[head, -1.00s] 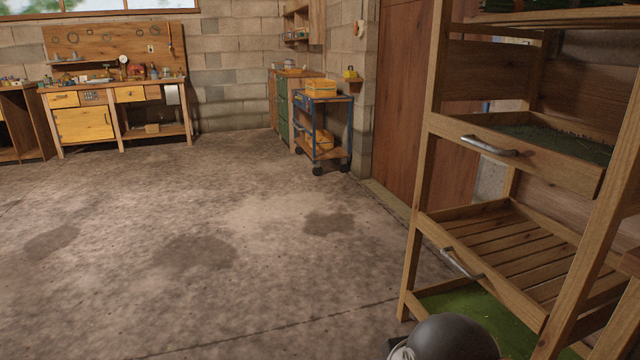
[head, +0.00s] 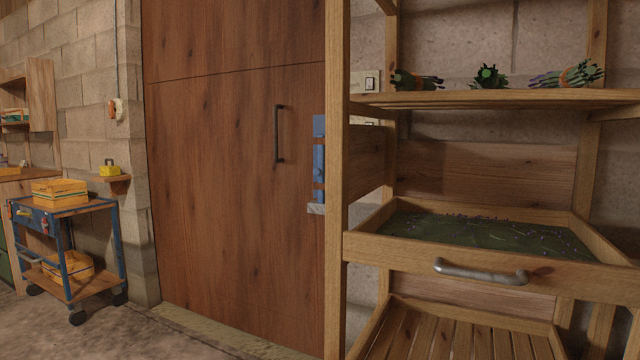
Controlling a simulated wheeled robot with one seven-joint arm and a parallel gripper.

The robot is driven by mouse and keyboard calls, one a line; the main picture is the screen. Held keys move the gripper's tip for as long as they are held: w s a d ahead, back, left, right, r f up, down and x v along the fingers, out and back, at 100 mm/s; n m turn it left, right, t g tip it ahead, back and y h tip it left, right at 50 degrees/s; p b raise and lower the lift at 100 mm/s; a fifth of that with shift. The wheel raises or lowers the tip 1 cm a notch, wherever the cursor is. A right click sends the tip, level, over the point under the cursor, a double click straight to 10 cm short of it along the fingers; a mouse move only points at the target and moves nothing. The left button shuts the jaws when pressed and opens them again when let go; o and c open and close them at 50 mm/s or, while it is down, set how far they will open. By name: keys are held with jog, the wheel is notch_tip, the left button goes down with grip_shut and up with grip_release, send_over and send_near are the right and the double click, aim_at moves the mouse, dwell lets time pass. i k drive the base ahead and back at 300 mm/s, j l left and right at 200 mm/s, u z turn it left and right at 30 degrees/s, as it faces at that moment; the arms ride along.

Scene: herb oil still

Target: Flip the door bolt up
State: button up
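A large brown wooden door (head: 220,190) stands shut left of centre in the head view. It has a dark vertical pull handle (head: 279,134) on its right half. A horizontal seam crosses the door above the handle. I cannot make out a bolt on the door; the rack's post hides part of its right edge. My gripper is not in the head view.
A wooden drying rack (head: 337,200) with a pulled-out herb drawer (head: 487,272) stands close on the right, overlapping the door's right side. A blue trolley (head: 66,250) with yellow crates stands at the left. Floor shows at the lower left.

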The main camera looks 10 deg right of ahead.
aim_at(319, 171)
jog(key=i+j+z, duration=0.1)
jog(key=j+z, duration=0.15)
jog(key=i+j+z, duration=0.2)
jog(key=z, duration=0.3)
jog(key=i+j+z, duration=0.1)
jog(key=j+z, duration=0.35)
jog(key=i+j+z, duration=0.1)
jog(key=j, duration=0.55)
jog(key=i+j+z, duration=0.1)
jog(key=j, duration=0.6)
jog(key=i+j+z, duration=0.1)
jog(key=j, duration=0.6)
jog(key=i+j+z, duration=0.15)
jog(key=j, duration=0.55)
